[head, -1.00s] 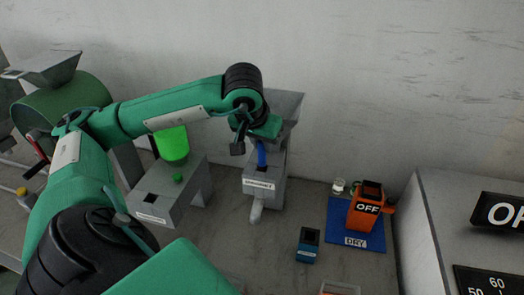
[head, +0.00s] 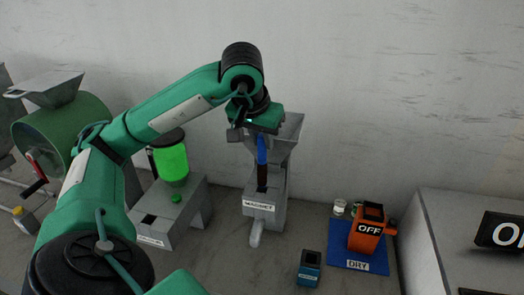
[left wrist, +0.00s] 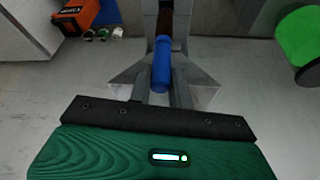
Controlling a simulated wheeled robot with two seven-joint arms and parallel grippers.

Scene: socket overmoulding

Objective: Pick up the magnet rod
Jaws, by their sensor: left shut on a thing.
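The magnet rod (head: 262,151) has a blue handle and a dark brown lower part. It stands upright at the grey housing labelled MAGNET (head: 262,208). In the left wrist view the blue handle of the rod (left wrist: 161,66) lies between the grey fingers, with its brown part beyond. My left gripper (head: 259,138) is shut on the blue handle, above the housing and in front of its funnel. The brown part reaches down to the housing's opening; I cannot tell whether its lower end is still inside. My right gripper is not in view.
A grey funnel (head: 288,128) rises just behind the rod. A bright green container (head: 171,161) on a grey stand is to the left. To the right are a small blue box (head: 309,268) and an orange unit (head: 367,232) marked OFF on a blue DRY mat (head: 357,265).

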